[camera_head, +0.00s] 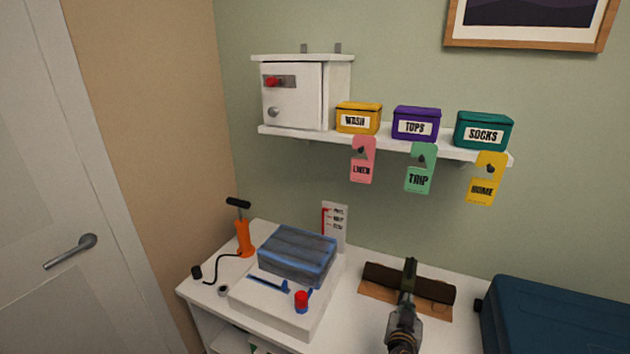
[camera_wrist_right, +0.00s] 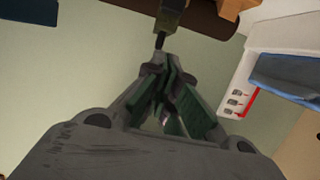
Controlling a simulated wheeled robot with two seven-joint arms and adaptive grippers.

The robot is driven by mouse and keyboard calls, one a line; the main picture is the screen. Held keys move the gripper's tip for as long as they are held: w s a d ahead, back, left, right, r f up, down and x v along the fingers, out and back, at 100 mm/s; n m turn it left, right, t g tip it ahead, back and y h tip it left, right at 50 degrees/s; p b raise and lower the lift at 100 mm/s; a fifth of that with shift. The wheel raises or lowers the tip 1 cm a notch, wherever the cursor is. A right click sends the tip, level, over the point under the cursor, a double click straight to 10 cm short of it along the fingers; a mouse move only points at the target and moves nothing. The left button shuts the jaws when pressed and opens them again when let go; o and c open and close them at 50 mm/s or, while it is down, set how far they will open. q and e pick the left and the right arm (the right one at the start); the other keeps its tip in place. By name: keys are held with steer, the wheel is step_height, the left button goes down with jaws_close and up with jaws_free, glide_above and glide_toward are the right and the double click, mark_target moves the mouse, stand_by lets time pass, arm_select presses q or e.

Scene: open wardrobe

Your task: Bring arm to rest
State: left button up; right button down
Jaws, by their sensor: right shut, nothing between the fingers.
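My right gripper (camera_head: 407,290) is at the bottom of the head view, over the white tabletop in front of the brown roll. In the right wrist view its fingertips (camera_wrist_right: 162,68) meet with nothing held between them. A dark green piece (camera_wrist_right: 171,18) shows just beyond the fingertips; I cannot tell what it is or whether it touches them. My left gripper is not in view.
The brown roll (camera_head: 437,287) lies behind the gripper, with a dark blue case (camera_head: 560,325) to the right. Left are a folded blue cloth bundle (camera_head: 297,254), a white box (camera_head: 277,313) and an orange pump (camera_head: 244,238). A shelf (camera_head: 430,147) with several boxes hangs above.

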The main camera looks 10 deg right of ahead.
steer(key=s+a+f+n+g+y, duration=0.3)
steer(key=s+a+n+g+y, duration=0.15)
steer(key=s, duration=0.65)
steer(key=s+a+f+n+g+y, duration=0.25)
steer(key=s+a+n+g, duration=0.2)
steer(key=s, duration=0.55)
step_height(320, 180, down, 32)
steer(key=s+g, duration=0.2)
steer(key=s+d+f, duration=0.3)
steer(key=s+f, duration=0.7)
steer(key=s, duration=0.1)
steer(key=s+d+f+g, duration=0.1)
steer(key=s+d+f, duration=0.3)
steer(key=s+f, duration=0.6)
steer(key=shift+s+f, duration=0.2)
steer(key=shift+s, duration=0.25)
stand_by(0.7)
